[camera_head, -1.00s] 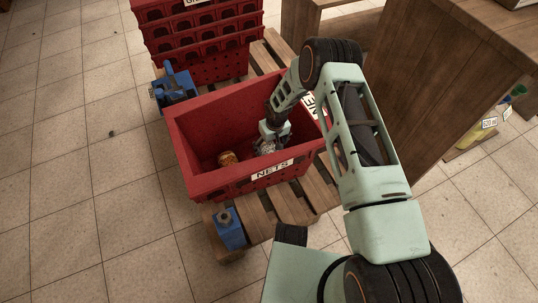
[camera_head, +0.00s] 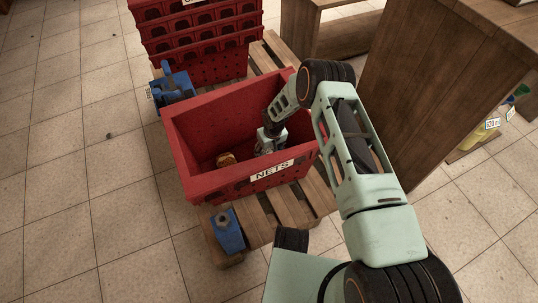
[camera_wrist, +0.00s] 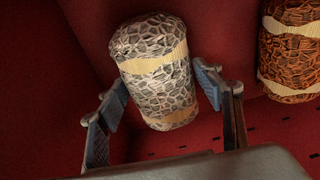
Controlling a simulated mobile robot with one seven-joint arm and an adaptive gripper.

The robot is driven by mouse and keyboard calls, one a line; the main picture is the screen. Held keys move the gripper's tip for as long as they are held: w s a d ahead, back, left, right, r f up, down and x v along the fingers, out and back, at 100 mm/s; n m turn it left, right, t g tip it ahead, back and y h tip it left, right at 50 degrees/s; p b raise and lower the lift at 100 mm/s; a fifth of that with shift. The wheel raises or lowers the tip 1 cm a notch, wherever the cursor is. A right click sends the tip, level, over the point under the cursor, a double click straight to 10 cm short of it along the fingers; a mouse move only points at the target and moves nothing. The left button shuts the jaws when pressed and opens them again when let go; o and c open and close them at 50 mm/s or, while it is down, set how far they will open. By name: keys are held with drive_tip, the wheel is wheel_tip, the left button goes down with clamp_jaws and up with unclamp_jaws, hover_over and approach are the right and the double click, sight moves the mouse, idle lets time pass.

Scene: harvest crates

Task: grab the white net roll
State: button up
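The white net roll (camera_wrist: 160,85), with pale yellow bands, lies in the red crate labelled NETS (camera_head: 240,187). In the wrist view my gripper (camera_wrist: 158,92) is open, with one finger on each side of the roll's near end. The right finger is very close to the roll; I cannot tell whether it touches. The left finger stands apart from it. In the head view my gripper (camera_head: 268,145) is down inside the crate and largely hides the roll.
An orange net roll (camera_wrist: 292,55) lies right of the white one in the wrist view, near the crate wall. It also shows in the head view (camera_head: 226,159). The crate stands on a wooden pallet (camera_head: 290,207) with blue corner blocks (camera_head: 228,231). Stacked red crates (camera_head: 200,45) stand behind.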

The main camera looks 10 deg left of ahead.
drive_tip(key=c, duration=0.9)
